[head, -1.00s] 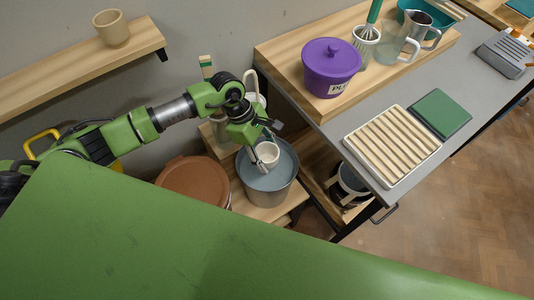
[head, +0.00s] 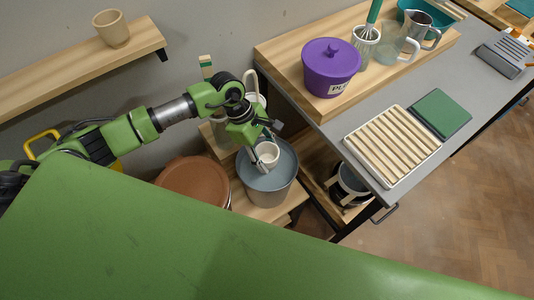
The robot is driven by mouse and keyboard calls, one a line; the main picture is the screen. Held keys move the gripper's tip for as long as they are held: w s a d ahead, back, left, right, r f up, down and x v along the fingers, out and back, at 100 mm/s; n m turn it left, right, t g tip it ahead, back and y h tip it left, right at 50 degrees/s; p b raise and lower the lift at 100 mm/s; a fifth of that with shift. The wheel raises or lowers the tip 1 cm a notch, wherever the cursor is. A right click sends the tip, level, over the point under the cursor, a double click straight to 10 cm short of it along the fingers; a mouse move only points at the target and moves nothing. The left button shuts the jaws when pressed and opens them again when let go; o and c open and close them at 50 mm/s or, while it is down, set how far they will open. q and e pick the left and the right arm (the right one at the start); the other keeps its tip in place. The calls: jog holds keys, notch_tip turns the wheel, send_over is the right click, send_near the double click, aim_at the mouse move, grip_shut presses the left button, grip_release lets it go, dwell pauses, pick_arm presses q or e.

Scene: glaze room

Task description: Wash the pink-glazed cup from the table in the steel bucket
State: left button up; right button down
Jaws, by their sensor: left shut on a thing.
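The steel bucket (head: 267,198) stands on a low wooden stand beside the table, with grey-blue liquid or a grey surface showing inside its rim. A small cup (head: 268,153) is over the bucket's opening, near its back side. It looks white to pale; no pink shows in this view. My left gripper (head: 262,151) is shut on the cup, reaching in from the left, and hides part of it. I cannot tell whether the cup touches the liquid. My right gripper is not in view.
A brown round lid (head: 193,181) lies left of the bucket. The grey table (head: 400,95) on the right holds a purple lidded pot (head: 331,67), a slatted rack (head: 392,146), a green pad (head: 440,113) and jugs. A beige cup (head: 111,28) stands on the wall shelf.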

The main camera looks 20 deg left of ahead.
pick_arm(q)
jog(key=shift+r, duration=0.1)
jog(key=shift+r+p, duration=1.6)
jog(key=shift+r, duration=1.05)
